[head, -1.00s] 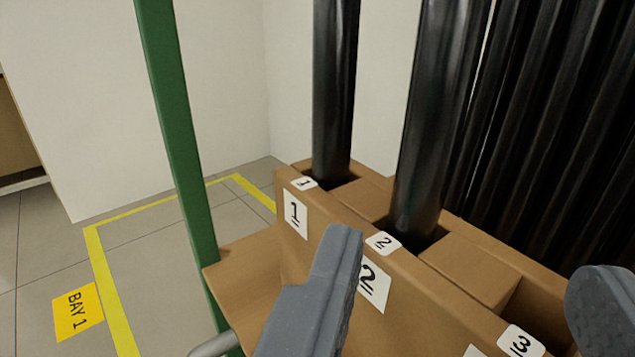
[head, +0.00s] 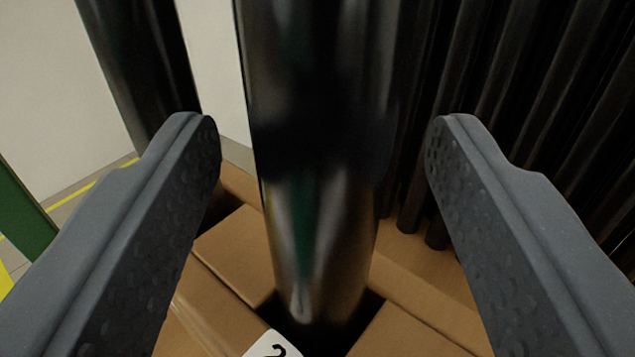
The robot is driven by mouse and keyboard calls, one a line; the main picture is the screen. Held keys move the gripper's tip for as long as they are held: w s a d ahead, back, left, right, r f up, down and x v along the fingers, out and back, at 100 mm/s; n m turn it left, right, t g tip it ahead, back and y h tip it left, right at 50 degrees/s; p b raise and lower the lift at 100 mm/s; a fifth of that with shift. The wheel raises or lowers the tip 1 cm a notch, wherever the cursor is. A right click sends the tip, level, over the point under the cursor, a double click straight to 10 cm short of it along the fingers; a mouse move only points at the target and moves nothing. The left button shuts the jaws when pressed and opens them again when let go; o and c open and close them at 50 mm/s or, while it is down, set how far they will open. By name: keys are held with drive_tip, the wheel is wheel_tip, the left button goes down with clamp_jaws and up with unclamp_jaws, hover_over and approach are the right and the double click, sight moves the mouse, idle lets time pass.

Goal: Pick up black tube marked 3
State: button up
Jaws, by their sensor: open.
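A glossy black tube (head: 315,200) stands upright in a slot of the cardboard box, in the middle of the head view. It is between the two fingers of my gripper (head: 325,150), with a visible gap on each side. My gripper is open and empty. The white label (head: 273,347) in front of this tube is cut off by the lower edge; the visible part of its digit looks like a 2. No label reading 3 is in view.
Another black tube (head: 140,60) stands at the left, partly behind my left finger. Several dark tubes (head: 500,110) stand close together at the right. The cardboard box (head: 235,255) surrounds the tube's base. A green post (head: 22,215) is at the left edge.

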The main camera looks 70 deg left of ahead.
drive_tip(key=shift+b+x, duration=0.4)
drive_tip(key=shift+x, duration=1.25)
drive_tip(key=shift+r, duration=0.1)
drive_tip(key=c, duration=1.1)
drive_tip(key=shift+r, duration=0.1)
